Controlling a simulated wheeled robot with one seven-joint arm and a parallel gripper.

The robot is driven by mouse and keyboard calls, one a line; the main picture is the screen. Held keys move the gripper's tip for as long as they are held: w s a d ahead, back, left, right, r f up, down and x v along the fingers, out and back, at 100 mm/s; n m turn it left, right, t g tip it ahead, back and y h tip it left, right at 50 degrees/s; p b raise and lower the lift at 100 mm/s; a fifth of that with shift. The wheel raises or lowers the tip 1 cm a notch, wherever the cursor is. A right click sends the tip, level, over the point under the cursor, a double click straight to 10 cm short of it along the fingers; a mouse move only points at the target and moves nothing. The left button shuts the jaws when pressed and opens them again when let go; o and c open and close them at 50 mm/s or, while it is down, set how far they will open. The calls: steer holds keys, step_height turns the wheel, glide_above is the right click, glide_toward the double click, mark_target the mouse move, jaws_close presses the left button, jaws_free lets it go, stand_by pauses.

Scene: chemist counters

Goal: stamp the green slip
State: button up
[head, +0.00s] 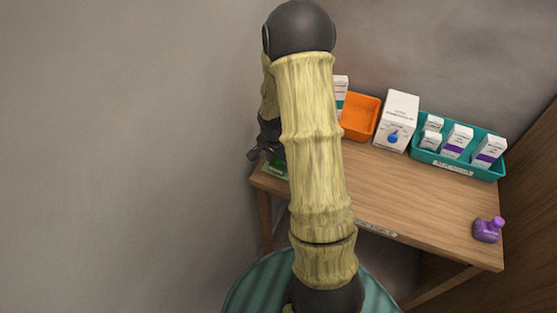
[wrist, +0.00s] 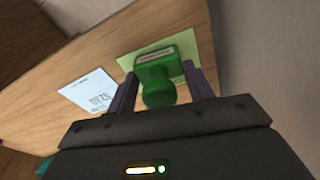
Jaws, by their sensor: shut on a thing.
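My gripper (wrist: 163,82) is shut on a green stamp (wrist: 157,68), with a dark finger on each side of its rounded handle. The green slip (wrist: 190,72) lies on the wooden table behind the stamp in the wrist view, which covers much of it. I cannot tell whether the stamp touches the slip. In the head view my arm hides most of this, and only a bit of green (head: 274,169) shows at the table's left end below my dark gripper (head: 266,140).
A pale slip with printing (wrist: 90,92) lies beside the green one. An orange bin (head: 360,117), a white carton (head: 396,121) and a teal tray (head: 430,158) of small boxes stand along the back. A purple stamp (head: 487,231) stands front right. The table's middle is clear.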

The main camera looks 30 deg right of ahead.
steer(key=shift+s+f, duration=0.1)
stand_by(0.4)
steer(key=shift+r+p, duration=2.8)
steer(key=shift+r, duration=0.75)
